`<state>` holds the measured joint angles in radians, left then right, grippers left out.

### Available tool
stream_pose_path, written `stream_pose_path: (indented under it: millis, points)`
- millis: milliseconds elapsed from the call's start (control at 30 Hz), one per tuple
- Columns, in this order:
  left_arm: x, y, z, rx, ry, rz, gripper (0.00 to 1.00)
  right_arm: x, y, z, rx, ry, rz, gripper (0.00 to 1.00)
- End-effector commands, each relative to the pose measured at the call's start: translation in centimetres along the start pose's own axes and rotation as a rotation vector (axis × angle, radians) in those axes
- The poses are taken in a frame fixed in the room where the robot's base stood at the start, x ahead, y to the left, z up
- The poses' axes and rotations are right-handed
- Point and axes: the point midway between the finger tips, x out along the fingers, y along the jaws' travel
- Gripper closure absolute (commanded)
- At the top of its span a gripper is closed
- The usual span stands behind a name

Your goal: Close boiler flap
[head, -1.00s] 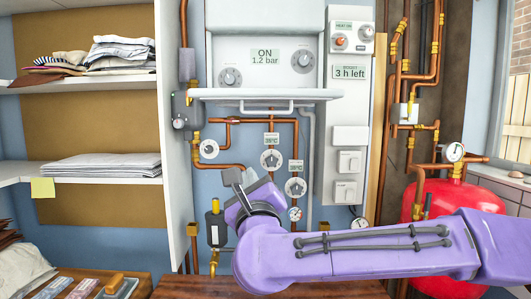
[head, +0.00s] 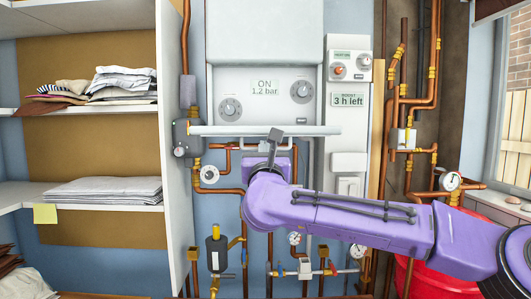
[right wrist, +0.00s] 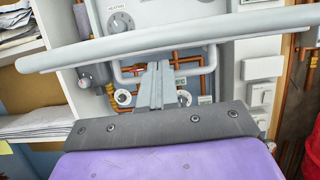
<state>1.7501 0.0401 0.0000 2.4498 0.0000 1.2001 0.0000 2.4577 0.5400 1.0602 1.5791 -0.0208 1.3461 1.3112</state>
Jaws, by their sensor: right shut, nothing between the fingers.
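The boiler flap (head: 225,130) is a pale grey panel, seen nearly edge-on below the boiler's control panel (head: 265,90). It sticks out level towards me, so it is open. In the right wrist view its long front edge (right wrist: 100,52) crosses above my fingers, with a grey bar handle (right wrist: 205,68) beneath it. My right gripper (head: 275,136) is shut and empty, fingertips up, at the flap's front edge near its middle. In the right wrist view the fingers (right wrist: 157,85) overlap the handle; I cannot tell whether they touch it. My left gripper is out of view.
Copper pipes, valves and gauges (head: 209,174) fill the wall below the boiler. A shelf unit with folded cloths (head: 105,188) stands at the left. A red tank (head: 410,275) and more pipes are at the right, partly behind my right arm.

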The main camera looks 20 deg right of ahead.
Motion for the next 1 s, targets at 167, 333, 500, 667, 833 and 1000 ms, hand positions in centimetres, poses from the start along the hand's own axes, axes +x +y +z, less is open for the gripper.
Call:
stream_pose_path:
  millis: [167,333,500,667,833,1000]
  points:
    - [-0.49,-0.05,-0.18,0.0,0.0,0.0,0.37,0.57,-0.08,0.49,0.0,0.0,-0.002,1.0]
    - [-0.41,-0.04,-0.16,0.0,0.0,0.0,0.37,0.53,-0.08,0.43,0.0,0.0,-0.002,1.0]
    - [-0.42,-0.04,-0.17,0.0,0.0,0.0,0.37,0.52,-0.07,0.48,0.0,-0.001,-0.002,1.0]
    - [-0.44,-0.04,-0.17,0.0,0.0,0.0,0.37,0.53,-0.08,0.56,-0.001,-0.001,-0.002,1.0]
    - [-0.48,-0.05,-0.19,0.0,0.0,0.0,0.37,0.56,-0.09,0.71,0.0,-0.001,-0.002,1.0]
    - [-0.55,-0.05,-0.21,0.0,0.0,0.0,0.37,0.6,-0.09,0.93,0.0,-0.002,-0.002,1.0]
